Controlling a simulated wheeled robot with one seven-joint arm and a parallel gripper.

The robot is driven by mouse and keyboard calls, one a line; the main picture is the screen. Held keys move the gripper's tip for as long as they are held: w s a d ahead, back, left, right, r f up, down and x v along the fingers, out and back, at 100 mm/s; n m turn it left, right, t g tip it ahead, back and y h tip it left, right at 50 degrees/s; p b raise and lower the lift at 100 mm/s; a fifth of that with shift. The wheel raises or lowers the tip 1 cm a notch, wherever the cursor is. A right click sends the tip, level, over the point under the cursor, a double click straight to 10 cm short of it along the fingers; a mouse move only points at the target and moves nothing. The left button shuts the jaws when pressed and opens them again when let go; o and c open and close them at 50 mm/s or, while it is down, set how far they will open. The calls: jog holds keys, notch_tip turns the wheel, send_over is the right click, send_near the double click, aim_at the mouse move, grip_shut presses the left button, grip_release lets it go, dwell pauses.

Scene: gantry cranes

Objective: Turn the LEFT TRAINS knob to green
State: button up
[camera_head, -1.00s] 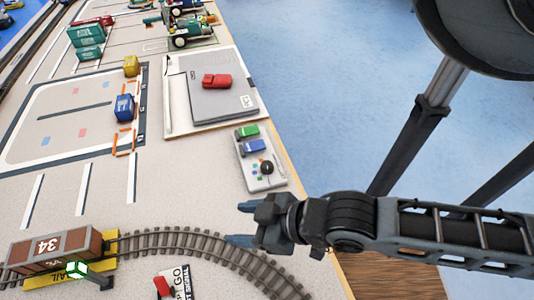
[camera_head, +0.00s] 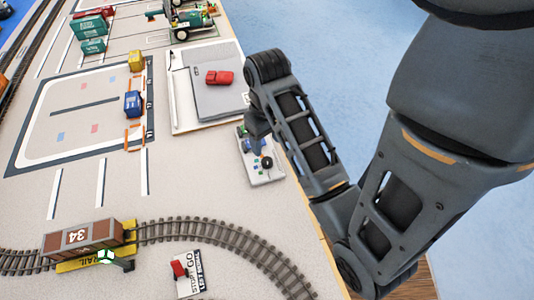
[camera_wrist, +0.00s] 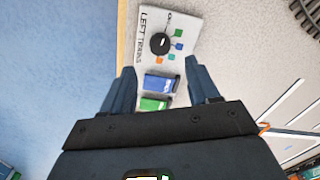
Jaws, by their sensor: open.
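The LEFT TRAINS panel (camera_wrist: 148,22) is a light plate on the table; it also shows in the head view (camera_head: 268,178). Its round black knob (camera_wrist: 160,43) has small green, blue and orange squares on one side; the knob also shows in the head view (camera_head: 266,162). Which square the knob points at is too small to tell. My gripper (camera_wrist: 159,69) is open and empty, pointing down over the panel, with the knob ahead of its fingertips in the wrist view. A blue block (camera_wrist: 160,83) and a green block (camera_wrist: 153,103) show between the fingers.
The table edge runs close beside the panel, with blue floor beyond. A grey pad with a red car (camera_head: 219,77) lies behind the panel. Curved track (camera_head: 225,237), a brown wagon (camera_head: 82,238) and a LEFT SIGNAL panel (camera_head: 190,279) with a red lever stand in front.

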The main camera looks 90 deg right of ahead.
aim_at(267, 160)
jog(key=shift+f, duration=3.85)
jog(key=c, duration=1)
